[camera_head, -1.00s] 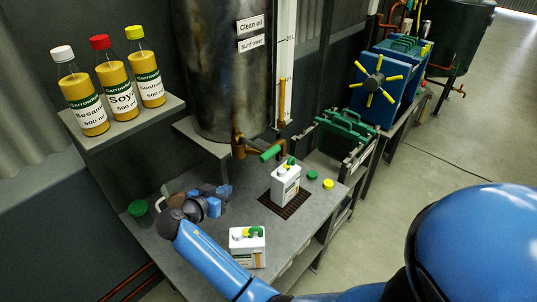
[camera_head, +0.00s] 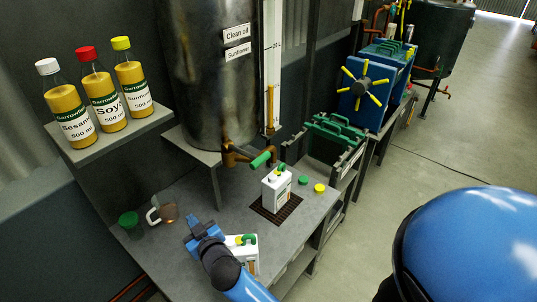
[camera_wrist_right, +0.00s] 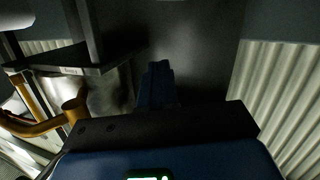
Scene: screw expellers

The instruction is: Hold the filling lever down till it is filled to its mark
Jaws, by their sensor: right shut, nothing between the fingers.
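The filling lever with a green grip (camera_head: 261,159) sits on the brass tap (camera_head: 232,153) under the dark metal tank (camera_head: 205,75). A white jug (camera_head: 277,189) with green and yellow parts on top stands upright on the dark grate (camera_head: 262,213), below the lever. My right gripper (camera_head: 198,226) is shut and empty over the bench, left of the jug and apart from the lever. In the right wrist view its fingers (camera_wrist_right: 157,84) are together, with the brass pipework (camera_wrist_right: 35,125) at left. The oil level inside the jug cannot be seen. My left gripper is out of view.
A second white jug (camera_head: 248,259) stands at the bench's front, partly behind my right arm. Green cap (camera_head: 303,180) and yellow cap (camera_head: 320,188) lie right of the grate. Three oil bottles (camera_head: 105,100) stand on a shelf.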

